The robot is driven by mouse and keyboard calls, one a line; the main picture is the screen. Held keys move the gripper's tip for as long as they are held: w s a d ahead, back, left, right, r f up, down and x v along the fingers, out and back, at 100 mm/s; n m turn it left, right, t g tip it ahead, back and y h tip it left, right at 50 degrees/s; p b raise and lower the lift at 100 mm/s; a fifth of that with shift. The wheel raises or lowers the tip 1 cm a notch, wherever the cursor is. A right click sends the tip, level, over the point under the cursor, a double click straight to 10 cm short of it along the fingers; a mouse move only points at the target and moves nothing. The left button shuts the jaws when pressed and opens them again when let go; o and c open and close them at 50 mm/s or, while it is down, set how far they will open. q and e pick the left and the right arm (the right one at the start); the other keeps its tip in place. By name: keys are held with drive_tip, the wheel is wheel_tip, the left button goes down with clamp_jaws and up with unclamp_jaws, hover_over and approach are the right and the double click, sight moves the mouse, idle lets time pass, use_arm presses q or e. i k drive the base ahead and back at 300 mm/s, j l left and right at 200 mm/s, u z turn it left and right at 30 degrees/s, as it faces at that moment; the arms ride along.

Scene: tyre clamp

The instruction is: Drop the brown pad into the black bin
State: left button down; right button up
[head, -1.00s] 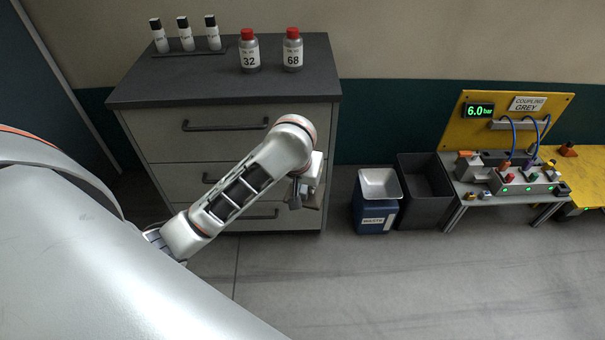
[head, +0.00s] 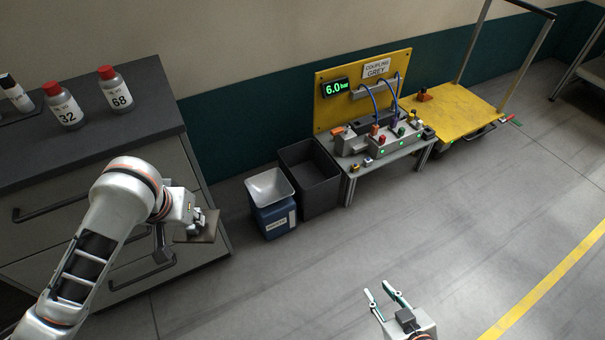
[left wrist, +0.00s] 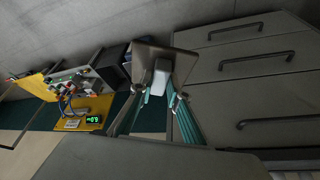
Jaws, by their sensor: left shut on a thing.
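The brown pad (head: 208,229) is held flat in my left gripper (head: 197,220), in front of the grey drawer cabinet. In the left wrist view the pad (left wrist: 183,66) lies between the fingertips. The black bin (head: 318,184) is an open-topped dark box on the floor, to the right of the pad and apart from it. Its inside looks empty as far as I can see. In the left wrist view a dark box that looks like the bin (left wrist: 110,68) is partly hidden behind the pad. My right gripper (head: 383,294) is open and empty at the bottom of the head view.
A blue waste bin (head: 275,217) with a pale funnel top stands between the pad and the black bin. The cabinet (head: 120,132) carries red-capped bottles. A coupling bench (head: 392,150) stands close right of the black bin, then a yellow cart (head: 458,112). The floor in front is clear.

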sight(306, 184)
drive_tip(key=i+l+u, duration=0.1)
drive_tip(key=i+l, duration=0.15)
drive_tip(key=i+l+u, duration=0.15)
drive_tip(key=i+l, duration=0.15)
drive_tip(key=i+l+u, duration=0.1)
drive_tip(key=i+l, duration=0.15)
drive_tip(key=i+l+u, duration=0.1)
drive_tip(key=l, duration=0.3)
drive_tip(key=i+l+u, duration=0.1)
drive_tip(key=i+l, duration=0.25)
drive_tip(key=i+l+u, duration=0.15)
drive_tip(key=l, duration=0.25)
drive_tip(key=i+l+u, duration=0.1)
drive_tip(key=i+l, duration=0.15)
drive_tip(key=i+l+u, duration=0.1)
drive_tip(key=l, duration=0.45)
drive_tip(key=i+j, duration=0.05)
